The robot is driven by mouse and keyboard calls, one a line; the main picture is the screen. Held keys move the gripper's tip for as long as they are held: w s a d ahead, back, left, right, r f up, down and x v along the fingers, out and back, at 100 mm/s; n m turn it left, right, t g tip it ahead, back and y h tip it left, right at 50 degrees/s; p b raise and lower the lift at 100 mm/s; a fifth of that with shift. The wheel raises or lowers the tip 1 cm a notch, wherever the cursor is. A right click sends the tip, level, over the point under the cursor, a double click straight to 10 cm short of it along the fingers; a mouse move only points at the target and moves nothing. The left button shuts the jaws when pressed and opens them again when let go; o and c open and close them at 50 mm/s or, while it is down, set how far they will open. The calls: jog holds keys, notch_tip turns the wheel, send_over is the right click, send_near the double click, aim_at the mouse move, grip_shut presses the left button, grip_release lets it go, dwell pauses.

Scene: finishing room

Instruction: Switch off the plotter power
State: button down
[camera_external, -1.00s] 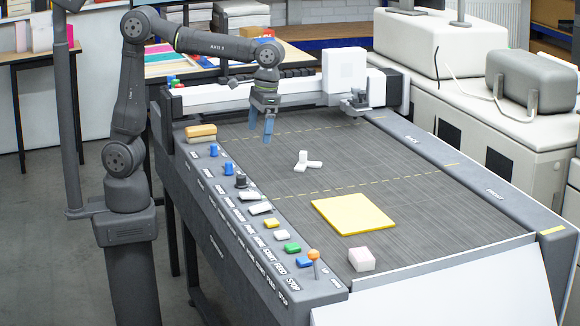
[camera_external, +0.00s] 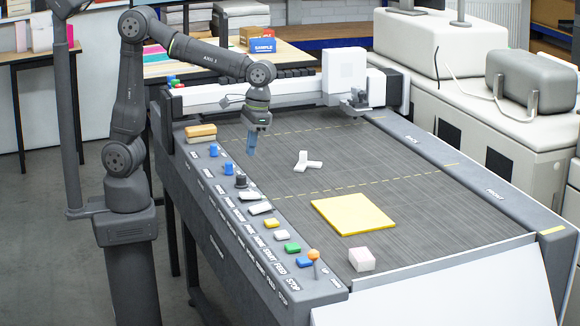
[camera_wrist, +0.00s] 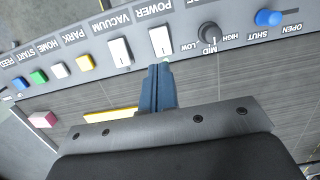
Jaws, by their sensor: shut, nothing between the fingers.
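The POWER switch is a white rocker (camera_wrist: 160,42) under the printed word POWER on the grey control strip. It also shows in the external view (camera_external: 250,196), just past the black knob. The similar VACUUM rocker (camera_wrist: 120,52) sits beside it. My gripper (camera_external: 251,154) points down, above and beyond the POWER rocker, over the edge of the plotter bed. Its blue fingers (camera_wrist: 159,66) are shut and empty; in the wrist view their tips line up with the near end of the POWER rocker. I cannot tell which way the rocker is tilted.
A black LOW-MID-HIGH knob (camera_wrist: 208,34) and a blue knob (camera_wrist: 268,18) stand on one side. Yellow (camera_wrist: 85,62), white, green and blue buttons lie on the other.

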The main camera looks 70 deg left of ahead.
aim_at(245, 194)
jog(key=f, duration=0.3)
jog(key=s+f, duration=0.1)
jog(key=f, duration=0.7)
jog(key=shift+s+f, duration=0.2)
jog(key=shift+s, duration=0.2)
jog(key=shift+s+f+t, duration=0.15)
jog(key=shift+f+t, duration=0.05)
jog(key=shift+t, duration=0.1)
jog(key=shift+w+r, duration=0.2)
jog(key=shift+w, duration=0.65)
jog(key=shift+r, duration=0.1)
notch_tip(245, 194, up, 14)
jog(key=w, duration=0.2)
jog(key=shift+w+f, duration=0.1)
jog(key=shift+f, duration=0.1)
